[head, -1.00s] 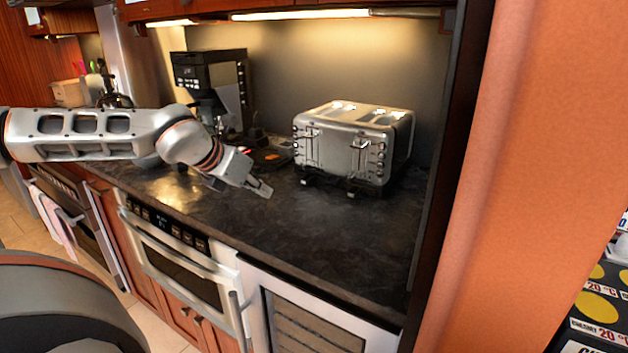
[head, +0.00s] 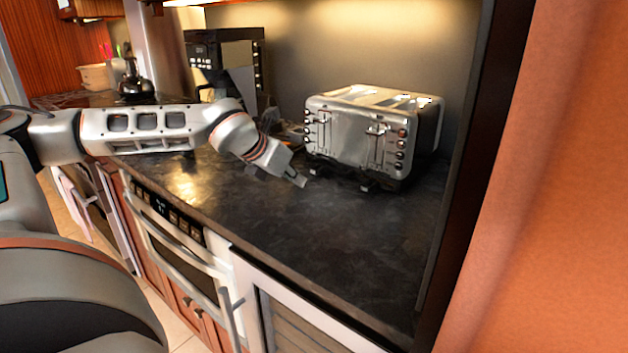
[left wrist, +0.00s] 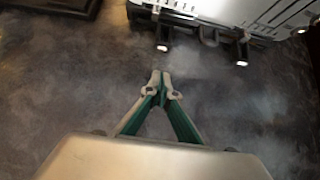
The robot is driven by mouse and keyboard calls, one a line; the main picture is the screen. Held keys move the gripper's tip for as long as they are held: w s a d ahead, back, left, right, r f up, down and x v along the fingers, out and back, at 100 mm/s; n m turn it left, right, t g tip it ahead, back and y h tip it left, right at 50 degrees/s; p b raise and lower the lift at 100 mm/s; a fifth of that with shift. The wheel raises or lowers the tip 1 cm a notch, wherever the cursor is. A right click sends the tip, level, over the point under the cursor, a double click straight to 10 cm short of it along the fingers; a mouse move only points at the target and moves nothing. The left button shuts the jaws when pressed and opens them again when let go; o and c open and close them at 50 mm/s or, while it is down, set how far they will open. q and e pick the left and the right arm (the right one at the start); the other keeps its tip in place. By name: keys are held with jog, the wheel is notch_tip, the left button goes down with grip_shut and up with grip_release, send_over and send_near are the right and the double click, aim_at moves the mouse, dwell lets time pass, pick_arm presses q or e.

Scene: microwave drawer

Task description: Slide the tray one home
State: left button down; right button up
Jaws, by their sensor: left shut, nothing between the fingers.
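The drawer microwave (head: 178,245) sits under the counter in the head view, with a steel front, a dark window and a control strip. Its front looks about flush with the cabinets. No separate tray can be made out. My left gripper (head: 301,181) is over the dark countertop, near the front left of the steel toaster (head: 355,145). In the left wrist view the fingertips (left wrist: 161,76) are together and empty, with the toaster (left wrist: 230,12) beyond them, apart from it. My right gripper is not in view.
The dark countertop (head: 330,245) is clear in front of the toaster. A coffee machine (head: 215,50) stands behind my left arm. A glass-fronted cabinet (head: 290,325) is right of the microwave. A tall orange panel (head: 560,180) bounds the right side.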

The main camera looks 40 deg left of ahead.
aim_at(311, 180)
pick_arm(q)
jog(key=w, duration=0.1)
jog(key=w+b, duration=0.2)
jog(key=shift+w+a+f, duration=0.15)
jog(key=shift+a+f, duration=0.05)
jog(key=shift+f, duration=0.1)
jog(key=shift+w+r, duration=0.35)
jog(key=shift+r, duration=0.05)
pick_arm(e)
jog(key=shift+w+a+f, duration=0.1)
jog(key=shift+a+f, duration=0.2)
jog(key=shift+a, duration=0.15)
